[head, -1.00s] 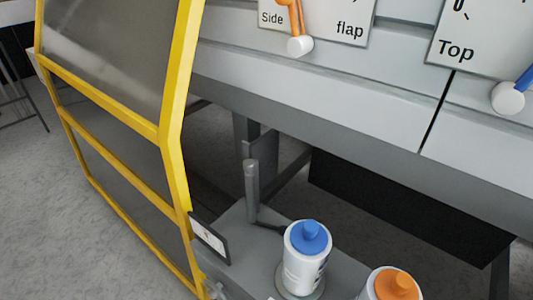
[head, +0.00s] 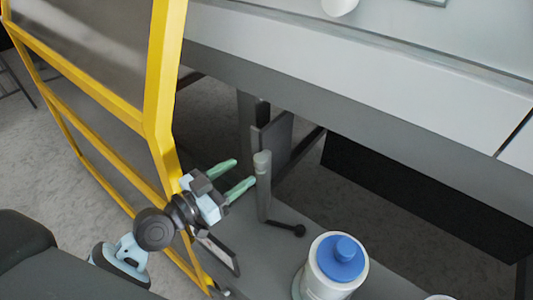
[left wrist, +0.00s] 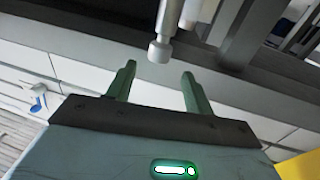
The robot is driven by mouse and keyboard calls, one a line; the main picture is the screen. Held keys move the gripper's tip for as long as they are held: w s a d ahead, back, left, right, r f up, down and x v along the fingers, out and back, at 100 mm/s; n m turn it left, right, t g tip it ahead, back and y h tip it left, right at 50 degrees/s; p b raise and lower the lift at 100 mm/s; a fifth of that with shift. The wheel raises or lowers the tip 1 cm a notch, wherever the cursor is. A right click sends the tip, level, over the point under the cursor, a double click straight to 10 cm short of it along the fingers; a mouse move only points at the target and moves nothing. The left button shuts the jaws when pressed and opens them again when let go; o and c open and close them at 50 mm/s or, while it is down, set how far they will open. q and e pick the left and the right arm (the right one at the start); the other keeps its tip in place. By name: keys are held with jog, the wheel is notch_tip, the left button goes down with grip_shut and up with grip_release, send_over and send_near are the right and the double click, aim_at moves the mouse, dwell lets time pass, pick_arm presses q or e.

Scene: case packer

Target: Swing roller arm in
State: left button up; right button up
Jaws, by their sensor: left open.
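A grey upright roller post (head: 263,190) with a rounded top stands on the grey ledge, and I take it for the roller arm. A dark rod runs from its foot to a black ball end (head: 297,230). My left gripper (head: 243,172) is open, its green fingers pointing toward the upper part of the post. In the left wrist view, the post's light grey rounded end (left wrist: 160,50) shows just beyond the gap between the open fingers (left wrist: 158,73). I see no grip on it, and cannot tell if a fingertip touches it. My right gripper is out of view.
A yellow-framed guard panel (head: 160,90) stands close behind my left gripper. The grey machine body (head: 350,75) overhangs behind.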

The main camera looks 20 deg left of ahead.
aim_at(255, 162)
pick_arm(q)
jog(key=shift+w+d+r, duration=0.1)
jog(key=shift+d, duration=0.05)
jog(key=p+x, duration=0.1)
jog(key=x, duration=0.4)
jog(key=shift+w+d, duration=0.15)
jog(key=shift+w, duration=0.25)
jog(key=shift+x, duration=0.8)
grip_shut()
